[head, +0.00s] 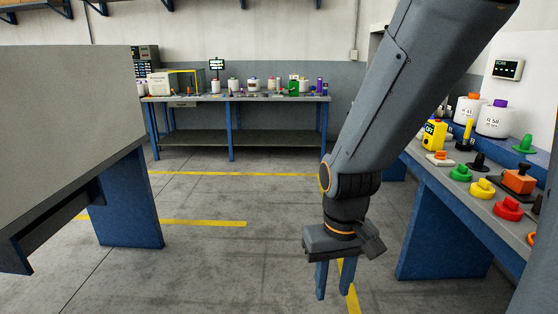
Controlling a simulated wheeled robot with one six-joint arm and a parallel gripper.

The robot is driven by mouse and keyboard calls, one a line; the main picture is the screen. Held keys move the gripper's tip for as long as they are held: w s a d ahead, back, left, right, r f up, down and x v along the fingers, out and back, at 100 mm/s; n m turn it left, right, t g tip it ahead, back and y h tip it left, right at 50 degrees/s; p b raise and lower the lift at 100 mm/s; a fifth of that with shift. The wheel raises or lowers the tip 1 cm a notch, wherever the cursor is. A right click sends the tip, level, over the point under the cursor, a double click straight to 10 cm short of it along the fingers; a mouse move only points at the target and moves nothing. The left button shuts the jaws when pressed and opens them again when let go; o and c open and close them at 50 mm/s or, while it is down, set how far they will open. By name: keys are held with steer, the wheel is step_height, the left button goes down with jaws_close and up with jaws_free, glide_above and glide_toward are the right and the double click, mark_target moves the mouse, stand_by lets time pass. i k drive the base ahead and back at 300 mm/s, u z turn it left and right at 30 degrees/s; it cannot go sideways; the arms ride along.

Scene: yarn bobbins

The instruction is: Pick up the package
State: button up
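I cannot make out a thing that is clearly a package in the head view. A beige box-like object (161,83) stands at the left end of the far workbench (240,98), but I cannot tell whether it is a package or a device. My gripper (336,292) hangs down over the floor at the lower middle, with its two blue fingers apart and nothing visible between them. It is well short of the far workbench and left of the right-hand bench (420,165).
The far workbench holds bobbins and small items. The right-hand bench carries white bobbins (494,121), coloured knobs (482,188) and a yellow device (434,135). A grey panel-like surface (70,120) on blue supports fills the left. Floor (200,200) between them is clear, with yellow lines.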

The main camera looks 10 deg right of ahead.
mark_target(496, 120)
steer(key=z, duration=0.05)
steer(key=i, duration=1.75)
steer(key=z, duration=1.25)
steer(key=i, duration=1.3)
steer(key=z, duration=0.9)
